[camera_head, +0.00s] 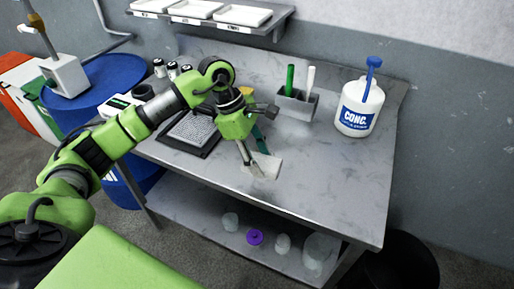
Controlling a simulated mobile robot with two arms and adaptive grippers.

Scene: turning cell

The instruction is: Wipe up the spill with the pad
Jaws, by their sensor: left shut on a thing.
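My left gripper (252,163) points down over the front middle of the grey metal bench (330,205). It is shut on a pale, flat pad (266,167), which is at or just above the bench top; I cannot tell whether it touches. The gripper's fingers cover part of the pad. I cannot make out a spill clearly; the pad and gripper may hide it. My right gripper is not in view.
A dark tray with a grey grid (194,130) lies left of the gripper. A holder (296,104) with green and white sticks and a white "CONC." bottle (359,108) stand behind and right. The right front bench top is clear. A blue drum (95,90) stands left.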

